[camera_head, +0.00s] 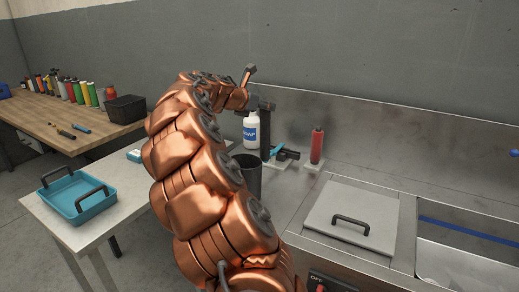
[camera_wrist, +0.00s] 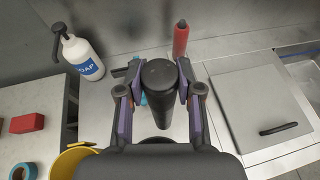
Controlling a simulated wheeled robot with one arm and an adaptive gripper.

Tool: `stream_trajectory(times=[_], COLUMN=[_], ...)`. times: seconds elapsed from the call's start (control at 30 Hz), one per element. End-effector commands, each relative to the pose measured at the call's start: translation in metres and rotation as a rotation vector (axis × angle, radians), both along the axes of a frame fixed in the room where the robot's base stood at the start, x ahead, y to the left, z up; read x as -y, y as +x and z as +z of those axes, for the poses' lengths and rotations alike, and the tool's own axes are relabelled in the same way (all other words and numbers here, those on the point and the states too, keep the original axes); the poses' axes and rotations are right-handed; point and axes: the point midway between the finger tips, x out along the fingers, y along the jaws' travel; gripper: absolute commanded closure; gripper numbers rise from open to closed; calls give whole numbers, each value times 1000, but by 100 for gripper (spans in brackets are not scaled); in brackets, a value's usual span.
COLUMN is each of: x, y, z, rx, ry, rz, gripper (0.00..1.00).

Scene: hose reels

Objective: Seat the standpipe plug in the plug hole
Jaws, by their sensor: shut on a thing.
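The standpipe plug appears to be the dark upright tube (camera_head: 266,137) in the head view. In the wrist view its round dark top (camera_wrist: 159,74) sits between the purple pads of my gripper (camera_wrist: 154,88), and its body runs downward away from the camera. My gripper (camera_head: 261,103) is shut on it near the upper end and holds it roughly upright. Whether its lower end touches anything is hidden. I cannot make out the plug hole in either view. The steel sink basin (camera_head: 470,255) is at the right, with most of its floor out of sight.
A soap bottle (camera_head: 250,131), a blue-and-black fitting (camera_head: 287,153) and a red bottle (camera_head: 317,146) stand near the back wall. A dark cylinder (camera_head: 249,178) stands beside my arm. A lidded panel (camera_head: 352,217) lies right. A blue tray (camera_head: 75,203) is on the left table.

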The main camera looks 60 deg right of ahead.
Motion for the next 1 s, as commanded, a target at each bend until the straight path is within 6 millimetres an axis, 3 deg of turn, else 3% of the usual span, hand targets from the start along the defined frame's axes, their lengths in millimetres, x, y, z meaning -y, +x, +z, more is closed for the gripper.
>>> stream_trajectory(times=[0.3,0.67,1.0], x=[0,1,1], y=[-1,-2,-3], z=[-63,-88,-125], rx=[-3,0,0], ry=[-2,-2,-1], rz=[-3,-4,-4], gripper=[100,100,100])
